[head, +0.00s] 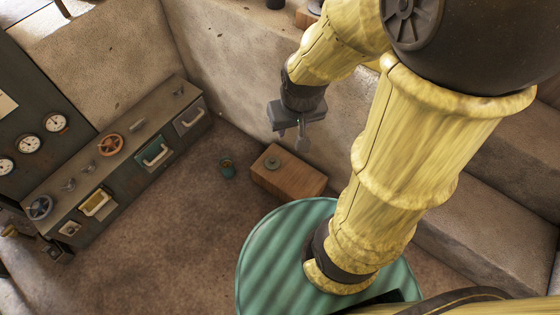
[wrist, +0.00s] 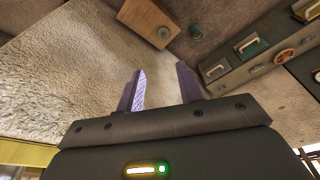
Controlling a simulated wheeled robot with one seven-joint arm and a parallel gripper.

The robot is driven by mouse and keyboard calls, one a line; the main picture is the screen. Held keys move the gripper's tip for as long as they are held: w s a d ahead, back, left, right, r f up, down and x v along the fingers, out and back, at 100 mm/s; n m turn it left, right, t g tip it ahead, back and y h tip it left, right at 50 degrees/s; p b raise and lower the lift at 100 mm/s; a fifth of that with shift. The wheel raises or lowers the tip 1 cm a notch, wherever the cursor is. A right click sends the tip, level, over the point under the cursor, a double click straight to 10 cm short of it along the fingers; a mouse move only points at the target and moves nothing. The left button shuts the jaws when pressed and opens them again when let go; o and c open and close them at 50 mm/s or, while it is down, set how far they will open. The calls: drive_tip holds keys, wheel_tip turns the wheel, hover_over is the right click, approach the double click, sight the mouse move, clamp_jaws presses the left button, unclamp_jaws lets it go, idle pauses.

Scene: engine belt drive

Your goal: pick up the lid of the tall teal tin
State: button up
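A small teal tin (head: 227,168) stands on the brown floor beside the wooden box; it also shows in the wrist view (wrist: 196,32). A small round greenish lid with a knob (head: 272,163) lies on top of the wooden box (head: 290,184); it also shows in the wrist view (wrist: 163,32). I cannot tell whether this lid belongs to the tin. My gripper (head: 293,145) hangs in the air near the wall, above and behind the box in the head view. In the wrist view my gripper (wrist: 161,68) has its two purple fingers apart, with nothing between them.
A long dark cabinet (head: 122,147) with drawers, handles and valve wheels runs along the left wall, below a gauge panel (head: 35,130). A stone ledge (head: 480,225) lies at the right. The floor between cabinet and box is mostly clear.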

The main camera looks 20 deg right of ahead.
drive_tip(key=o, duration=0.6)
drive_tip(key=shift+w+f, duration=0.15)
drive_tip(key=o, duration=0.5)
drive_tip(key=shift+n, duration=0.3)
drive_tip(key=w+f+b, duration=0.2)
drive_tip(key=w+f, duration=0.2)
drive_tip(key=shift+w, duration=0.15)
drive_tip(key=n+g+b, duration=0.3)
drive_tip(key=b, duration=0.5)
hover_over(271, 161)
wheel_tip(271, 161, down, 30)
drive_tip(key=shift+r, duration=0.1)
drive_tip(key=shift+d, duration=0.1)
wheel_tip(271, 161, down, 12)
drive_tip(key=b, duration=0.7)
